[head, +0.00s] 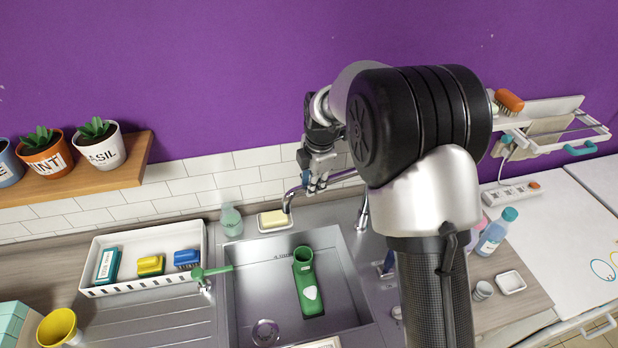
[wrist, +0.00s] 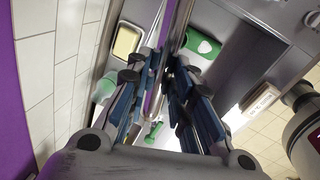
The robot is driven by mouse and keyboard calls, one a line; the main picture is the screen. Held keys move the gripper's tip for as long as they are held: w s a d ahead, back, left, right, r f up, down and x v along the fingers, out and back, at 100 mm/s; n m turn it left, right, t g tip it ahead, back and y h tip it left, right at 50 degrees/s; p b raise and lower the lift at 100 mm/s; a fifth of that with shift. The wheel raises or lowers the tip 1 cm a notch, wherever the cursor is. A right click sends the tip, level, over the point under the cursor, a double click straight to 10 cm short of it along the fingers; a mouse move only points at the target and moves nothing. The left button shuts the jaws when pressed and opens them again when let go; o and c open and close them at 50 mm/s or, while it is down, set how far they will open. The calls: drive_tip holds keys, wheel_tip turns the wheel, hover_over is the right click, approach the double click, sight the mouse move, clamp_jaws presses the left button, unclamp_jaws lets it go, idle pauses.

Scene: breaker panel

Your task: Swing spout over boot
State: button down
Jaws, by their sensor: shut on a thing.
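The green boot (head: 308,288) with a white heart lies or stands in the sink, its opening toward the back; I cannot tell how upright it is. It also shows in the wrist view (wrist: 203,48). The metal spout (head: 287,203) arches behind the sink, its outlet end above the back edge near the soap, left of and behind the boot opening. My gripper (head: 316,186) is shut on the spout's upper part. In the wrist view the spout (wrist: 174,35) runs between the fingers (wrist: 162,65). My arm hides part of the area right of the tap.
A soap dish (head: 274,221) and green bottle (head: 231,220) stand behind the sink (head: 235,290). A green brush (head: 212,270) overhangs the sink's left edge. Bottles (head: 494,232) stand right. Tiled wall is close behind the gripper.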

drive_tip(key=s+d+n+b, duration=0.4)
drive_tip(key=s, duration=0.2)
drive_tip(key=shift+s+d+n+y, duration=0.25)
drive_tip(key=shift+d+n+y, duration=0.05)
drive_tip(key=shift+y, duration=0.1)
drive_tip(key=c, duration=1.4)
unclamp_jaws()
drive_tip(key=shift+r, duration=0.15)
drive_tip(key=v, duration=1.1)
drive_tip(key=shift+w+d+r, duration=0.1)
drive_tip(key=shift+w+r, duration=0.1)
drive_tip(key=shift+r, duration=0.25)
